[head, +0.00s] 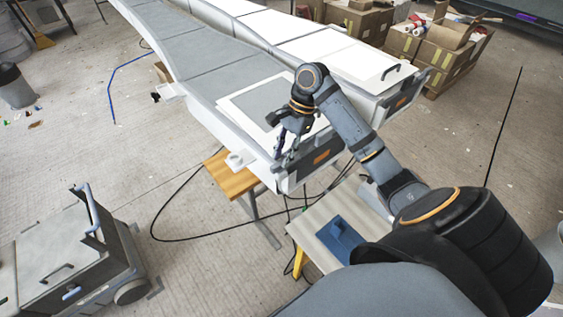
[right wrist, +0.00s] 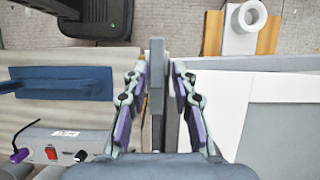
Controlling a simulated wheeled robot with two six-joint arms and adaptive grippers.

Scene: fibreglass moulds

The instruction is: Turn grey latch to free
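A grey latch (right wrist: 157,75) shows in the right wrist view as a narrow upright bar at the edge of the white mould. My right gripper (right wrist: 160,72) has its two fingers apart, one on each side of the bar, with small gaps visible. In the head view, my right gripper (head: 284,152) points down at the near end of the grey-topped mould (head: 222,65). The latch is hard to make out there, behind the fingers. My left gripper is not in view.
A small table with a blue object (head: 340,236) stands below, beside the mould end. A wooden stool (head: 231,175) and loose cables lie under the mould. A second white mould (head: 345,60) runs alongside. A grey cart (head: 65,255) stands at lower left.

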